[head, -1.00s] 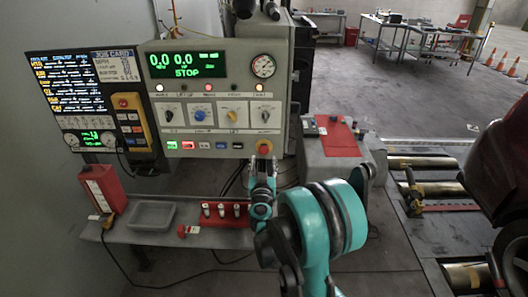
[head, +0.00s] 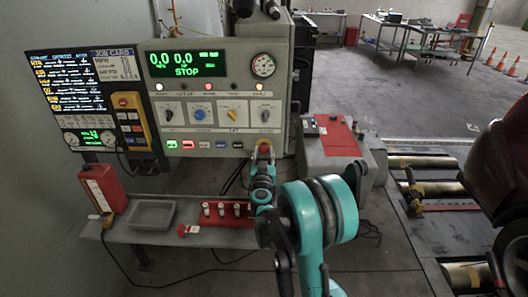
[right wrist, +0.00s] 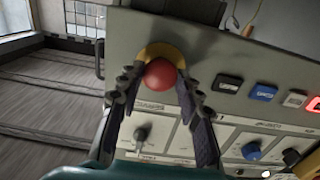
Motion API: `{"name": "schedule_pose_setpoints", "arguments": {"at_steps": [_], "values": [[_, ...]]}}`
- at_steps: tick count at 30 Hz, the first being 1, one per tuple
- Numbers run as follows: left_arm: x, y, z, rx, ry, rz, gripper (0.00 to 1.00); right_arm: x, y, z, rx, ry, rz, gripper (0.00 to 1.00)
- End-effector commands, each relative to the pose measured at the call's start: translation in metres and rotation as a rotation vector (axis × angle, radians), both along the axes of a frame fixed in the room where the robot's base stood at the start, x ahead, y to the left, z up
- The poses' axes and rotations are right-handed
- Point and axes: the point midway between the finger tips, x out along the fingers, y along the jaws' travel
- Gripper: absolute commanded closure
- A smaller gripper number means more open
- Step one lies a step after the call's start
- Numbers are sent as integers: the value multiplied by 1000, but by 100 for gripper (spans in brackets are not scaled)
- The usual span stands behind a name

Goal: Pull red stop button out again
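The red stop button (head: 264,148) sits at the lower right of the console's front panel. In the right wrist view it is a round red knob (right wrist: 159,75) with a yellow collar (right wrist: 160,50) behind it. My right gripper (head: 263,163) is just below and in front of the button. In the right wrist view its two fingers stand on either side of the knob, apart, with the knob between their tips; I cannot tell whether either finger touches it. My left gripper is not in view.
The console (head: 215,60) carries dials and a row of small buttons (head: 205,145) left of the stop button. Below is a shelf (head: 150,236) with a grey tray (head: 152,214) and a red rack (head: 225,221). A yellow pendant (head: 133,120) hangs at the left.

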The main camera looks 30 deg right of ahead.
Motion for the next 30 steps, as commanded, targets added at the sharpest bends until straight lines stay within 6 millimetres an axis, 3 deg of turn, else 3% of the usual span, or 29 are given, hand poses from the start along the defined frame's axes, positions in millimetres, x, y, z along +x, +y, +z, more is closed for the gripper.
{"name": "schedule_pose_setpoints", "arguments": {"at_steps": [22, 23, 25, 30], "values": [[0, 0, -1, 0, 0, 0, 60, -6, 4, 0, 0, 0, 0, 100], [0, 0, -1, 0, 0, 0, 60, -6, 4, 0, 0, 0, 0, 60], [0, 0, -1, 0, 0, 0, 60, -6, 4, 0, 0, 0, 0, 42], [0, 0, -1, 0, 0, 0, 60, -6, 3, 0, 0, 0, 0, 41]]}}
